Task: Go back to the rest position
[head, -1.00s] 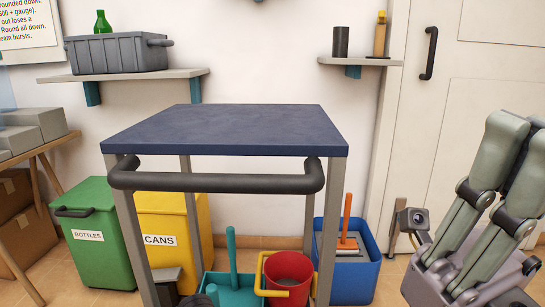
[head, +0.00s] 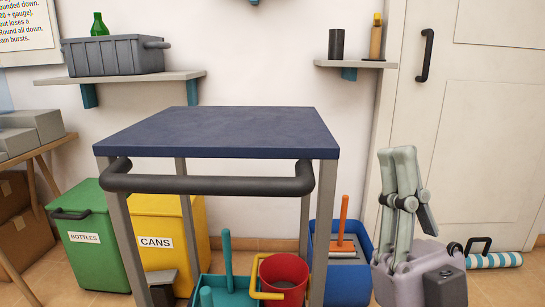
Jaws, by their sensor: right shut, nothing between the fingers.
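My right gripper (head: 396,153) is at the right of the head view, with its grey-green fingers pointing up and close together. It is shut and empty. It is to the right of the blue-topped cart (head: 215,133) and in front of the wall and the white door, apart from the cart's top in the picture. My left gripper is not in view.
The cart has a bare top and a dark push handle (head: 208,184). Around it stand a green bottles bin (head: 90,262), a yellow cans bin (head: 165,220), a red bucket (head: 285,267) and a blue bin (head: 352,285). A striped roll (head: 494,261) lies by the door (head: 480,150).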

